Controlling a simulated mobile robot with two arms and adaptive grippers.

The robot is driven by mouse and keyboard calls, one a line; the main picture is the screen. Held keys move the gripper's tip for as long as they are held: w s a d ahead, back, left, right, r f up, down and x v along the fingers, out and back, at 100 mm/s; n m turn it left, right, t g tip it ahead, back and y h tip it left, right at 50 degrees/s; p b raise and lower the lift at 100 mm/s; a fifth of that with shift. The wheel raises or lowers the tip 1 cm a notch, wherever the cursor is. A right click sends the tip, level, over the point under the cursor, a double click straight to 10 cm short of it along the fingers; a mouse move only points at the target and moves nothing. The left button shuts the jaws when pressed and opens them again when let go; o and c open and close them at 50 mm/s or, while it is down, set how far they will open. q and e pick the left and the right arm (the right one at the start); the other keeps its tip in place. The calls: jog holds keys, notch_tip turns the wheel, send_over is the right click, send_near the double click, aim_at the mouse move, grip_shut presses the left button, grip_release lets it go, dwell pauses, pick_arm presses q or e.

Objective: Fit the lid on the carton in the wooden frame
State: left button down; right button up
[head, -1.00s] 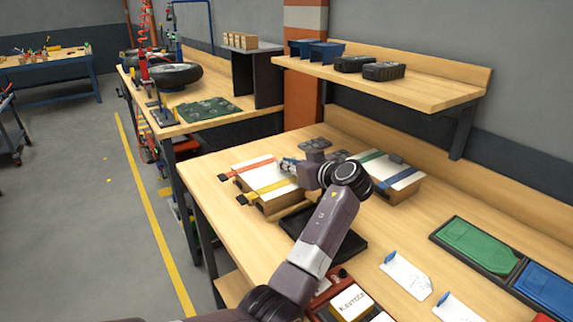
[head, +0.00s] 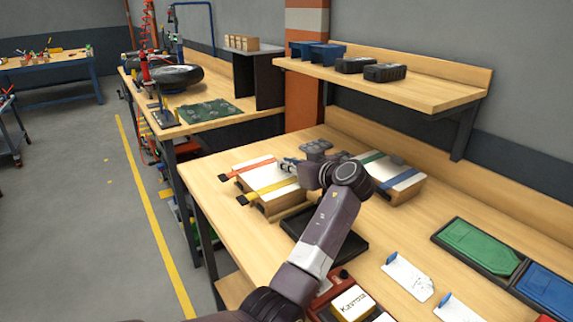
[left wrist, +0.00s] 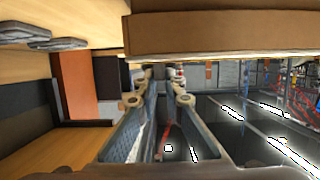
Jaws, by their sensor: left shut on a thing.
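A cardboard carton (head: 282,200) stands near the left edge of the bench, with what looks like wooden framing around its lower part. A flat white lid (head: 240,166) lies over it, crossed by a red strap and a yellow strap. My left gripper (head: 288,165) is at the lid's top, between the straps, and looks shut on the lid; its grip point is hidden. In the left wrist view my fingers (left wrist: 162,88) point away beside a brown carton side (left wrist: 225,32) at the top. My right gripper is not in view.
A second carton (head: 400,192) with green and blue straps stands to the right of my arm. A dark tray (head: 345,250) lies below my arm. Green (head: 480,247) and blue (head: 545,290) panels lie at right. A shelf (head: 400,90) overhangs the back.

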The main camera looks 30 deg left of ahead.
pick_arm(q)
jog(key=shift+d+f, duration=0.1)
jog(key=shift+f, duration=0.3)
jog(key=c, duration=2)
grip_release()
jog(key=shift+f, duration=0.1)
jog(key=shift+o, duration=0.2)
jog(key=shift+d, duration=0.1)
jog(key=v, duration=0.7)
jog(key=shift+s+d+r, duration=0.1)
jog(key=shift+s+r, duration=0.35)
jog(key=shift+r, duration=0.15)
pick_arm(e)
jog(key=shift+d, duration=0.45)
